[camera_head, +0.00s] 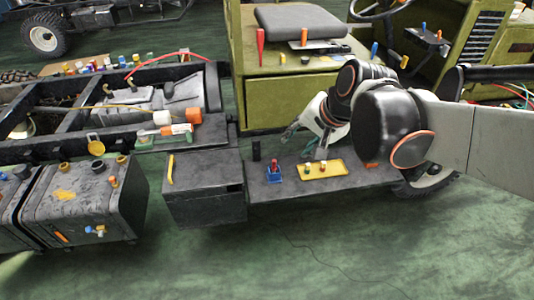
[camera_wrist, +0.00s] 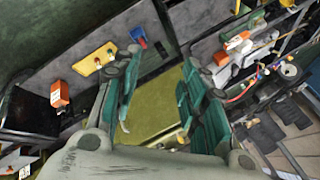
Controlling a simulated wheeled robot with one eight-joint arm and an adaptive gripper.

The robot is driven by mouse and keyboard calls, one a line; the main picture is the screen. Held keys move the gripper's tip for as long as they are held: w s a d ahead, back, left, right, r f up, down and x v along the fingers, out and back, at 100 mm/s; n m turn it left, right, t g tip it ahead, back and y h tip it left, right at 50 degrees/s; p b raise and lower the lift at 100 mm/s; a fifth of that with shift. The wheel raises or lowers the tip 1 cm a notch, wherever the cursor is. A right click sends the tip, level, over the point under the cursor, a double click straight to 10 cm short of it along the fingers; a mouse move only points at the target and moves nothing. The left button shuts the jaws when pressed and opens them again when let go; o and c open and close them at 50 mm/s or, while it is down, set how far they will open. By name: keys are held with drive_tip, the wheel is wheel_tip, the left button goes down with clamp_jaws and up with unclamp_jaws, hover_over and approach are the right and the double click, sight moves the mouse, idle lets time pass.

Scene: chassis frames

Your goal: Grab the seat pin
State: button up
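I cannot tell for sure which part is the seat pin. The grey seat cushion (camera_head: 300,22) lies on the olive seat box (camera_head: 290,100), with a red-handled part (camera_head: 261,45) and an orange upright part (camera_head: 304,36) at its front edge. My gripper (camera_head: 303,142) is in front of the box, above the dark step. In the wrist view my gripper (camera_wrist: 160,100) has its two green-padded fingers wide apart, with nothing held between them. The olive surface shows behind them, with a small yellow-orange piece (camera_wrist: 185,131) by the right finger.
On the step (camera_head: 260,188) are a yellow tray (camera_head: 337,170) with small parts, a blue holder (camera_head: 274,177) with a red piece, and a black upright block (camera_head: 256,150). A dark box (camera_head: 205,190) and chassis rails stand left. The green floor in front is clear.

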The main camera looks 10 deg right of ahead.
drive_tip(key=w+d+f+m+t+y+b, duration=0.1)
drive_tip(key=w+d+f+m+y, duration=0.1)
drive_tip(key=w+f+m, duration=0.55)
drive_tip(key=w+d+f+m+y+b, duration=0.25)
drive_tip(key=w+f, duration=0.55)
drive_tip(key=w, duration=0.6)
drive_tip(key=w+d+f+m+t, duration=0.1)
drive_tip(key=w+d+f+m, duration=0.25)
drive_tip(key=f, duration=0.65)
drive_tip(key=m+t+y+b, duration=0.2)
drive_tip(key=m+y+b, duration=0.15)
drive_tip(key=m, duration=0.25)
approach(274, 161)
drive_tip(key=f+x, duration=0.1)
drive_tip(key=x, duration=0.3)
drive_tip(key=shift+h, duration=0.4)
drive_tip(key=shift+b+x, duration=1.7)
drive_tip(key=shift+x, duration=1.3)
drive_tip(key=shift+r, duration=0.3)
clamp_jaws()
